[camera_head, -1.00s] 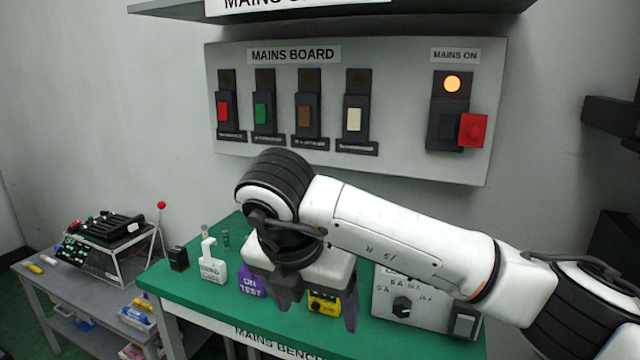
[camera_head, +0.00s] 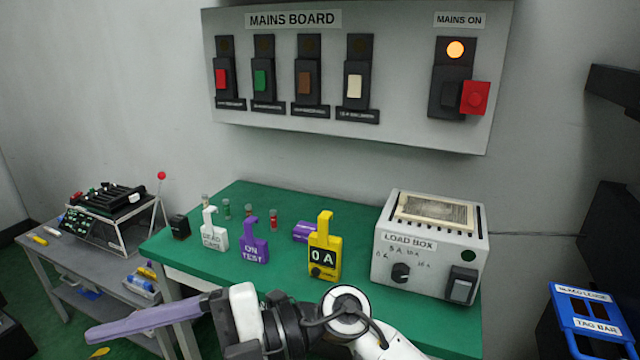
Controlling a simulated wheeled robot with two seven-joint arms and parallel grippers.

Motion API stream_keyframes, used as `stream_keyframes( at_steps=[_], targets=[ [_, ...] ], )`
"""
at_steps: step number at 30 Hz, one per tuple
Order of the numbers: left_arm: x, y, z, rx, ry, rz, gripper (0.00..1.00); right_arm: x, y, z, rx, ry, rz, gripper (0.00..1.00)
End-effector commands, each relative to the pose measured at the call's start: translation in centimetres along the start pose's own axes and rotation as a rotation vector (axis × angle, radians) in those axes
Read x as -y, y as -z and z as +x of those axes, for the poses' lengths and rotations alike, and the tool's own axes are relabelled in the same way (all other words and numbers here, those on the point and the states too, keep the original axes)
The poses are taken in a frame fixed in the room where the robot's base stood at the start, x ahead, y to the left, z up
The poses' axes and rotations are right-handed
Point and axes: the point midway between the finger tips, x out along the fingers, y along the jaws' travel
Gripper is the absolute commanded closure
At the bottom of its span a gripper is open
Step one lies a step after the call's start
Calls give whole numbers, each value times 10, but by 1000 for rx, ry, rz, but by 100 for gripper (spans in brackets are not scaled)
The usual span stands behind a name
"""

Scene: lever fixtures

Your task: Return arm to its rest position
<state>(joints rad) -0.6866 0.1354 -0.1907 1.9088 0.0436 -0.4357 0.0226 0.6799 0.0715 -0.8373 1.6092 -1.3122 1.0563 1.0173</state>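My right arm comes in at the bottom right, low in front of the bench. Its gripper (camera_head: 150,318) points left past the bench's front left corner. One long greyish-purple finger shows; the other is hidden, so I cannot tell whether it is open or shut. I see nothing held in it. My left gripper is not in view. The green mains bench (camera_head: 340,210) carries a white "DEAD" tag (camera_head: 213,232), a purple "ON TEST" tag (camera_head: 254,246), a yellow "0 A" meter (camera_head: 325,250) and the load box (camera_head: 430,250).
The mains board (camera_head: 350,120) on the wall has several switches and a lit orange lamp (camera_head: 455,49) above a red handle (camera_head: 475,98). A grey side table (camera_head: 60,258) stands left. Space above the bench is clear.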

Motion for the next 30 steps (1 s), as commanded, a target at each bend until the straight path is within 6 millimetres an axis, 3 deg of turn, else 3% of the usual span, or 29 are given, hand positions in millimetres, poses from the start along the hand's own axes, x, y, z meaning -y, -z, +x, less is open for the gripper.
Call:
stream_keyframes(
  at_steps=[3, 5, 8, 10, 14, 15, 19, 24, 27, 30],
  targets=[
    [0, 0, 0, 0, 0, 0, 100, -31, -10, -34, 14, -421, 121, 24],
    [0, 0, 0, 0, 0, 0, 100, -37, -26, -63, 66, -614, 192, 24],
    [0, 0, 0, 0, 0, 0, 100, -23, -63, -122, 209, -902, 335, 24],
    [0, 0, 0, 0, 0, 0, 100, 3, -87, -162, 331, -1055, 442, 24],
    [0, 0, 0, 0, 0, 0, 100, 75, -120, -222, 560, -1241, 643, 24],
    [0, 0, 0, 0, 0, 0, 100, 101, -126, -237, 630, -1278, 705, 24],
    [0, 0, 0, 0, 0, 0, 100, 194, -133, -275, 855, -1351, 916, 24],
    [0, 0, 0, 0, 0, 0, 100, 317, -112, -300, 1115, -1350, 1199, 24],
    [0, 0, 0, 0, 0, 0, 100, 376, -90, -305, 1231, -1314, 1345, 24],
    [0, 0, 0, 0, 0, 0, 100, 419, -68, -304, 1307, -1274, 1458, 24]
  ],
)
